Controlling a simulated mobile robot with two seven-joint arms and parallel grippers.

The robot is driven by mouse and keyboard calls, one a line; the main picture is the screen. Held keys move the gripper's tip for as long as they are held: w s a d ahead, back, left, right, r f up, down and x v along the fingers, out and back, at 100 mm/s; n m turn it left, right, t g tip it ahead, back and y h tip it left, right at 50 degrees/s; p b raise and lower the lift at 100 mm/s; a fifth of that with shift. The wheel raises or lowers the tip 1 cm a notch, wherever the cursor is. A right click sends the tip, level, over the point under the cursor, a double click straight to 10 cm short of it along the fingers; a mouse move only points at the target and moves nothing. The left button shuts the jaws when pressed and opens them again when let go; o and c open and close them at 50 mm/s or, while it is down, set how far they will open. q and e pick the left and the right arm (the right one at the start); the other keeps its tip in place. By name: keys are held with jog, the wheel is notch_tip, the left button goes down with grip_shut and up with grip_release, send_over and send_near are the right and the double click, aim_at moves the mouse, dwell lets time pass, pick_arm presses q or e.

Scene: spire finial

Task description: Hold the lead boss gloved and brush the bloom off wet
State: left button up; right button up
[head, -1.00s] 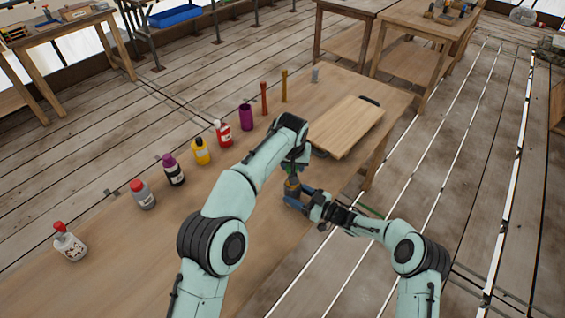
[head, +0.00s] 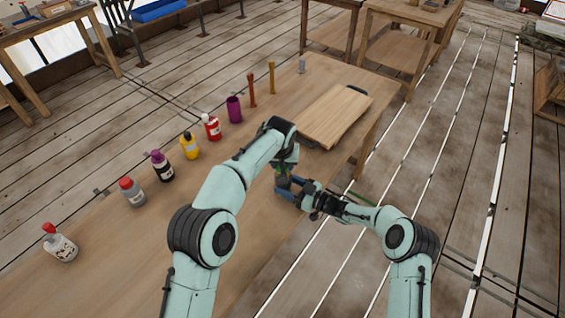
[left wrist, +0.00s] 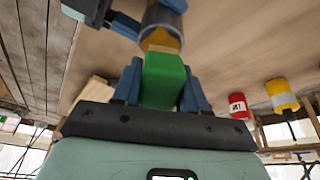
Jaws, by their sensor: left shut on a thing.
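My left gripper (head: 283,172) points down over the bench. In the left wrist view its blue fingers are shut on a green block-shaped handle (left wrist: 164,80). A tan-yellow part (left wrist: 160,40) shows beyond the handle, against a grey cylindrical piece (left wrist: 162,20), which looks like the lead boss; contact is hard to tell. My right gripper (head: 289,190) comes in from the right with blue fingers around the grey piece, just below the left gripper. The left gripper and arm hide most of the grey piece in the head view.
The wooden bench (head: 120,245) carries a row of bottles, including a red one (head: 211,127) and a yellow one (head: 189,146), and a purple cup (head: 234,109). A wooden board (head: 335,115) lies at the far right end. Open bench surface lies left of my arms.

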pick_arm(q)
jog(key=shift+f, duration=0.6)
dwell(0.6)
jog(key=shift+a, duration=0.1)
jog(key=shift+a+r, duration=0.1)
jog(key=shift+a, duration=0.4)
jog(key=shift+d, duration=1.15)
jog(key=shift+a, duration=1.15)
jog(key=shift+d, duration=0.15)
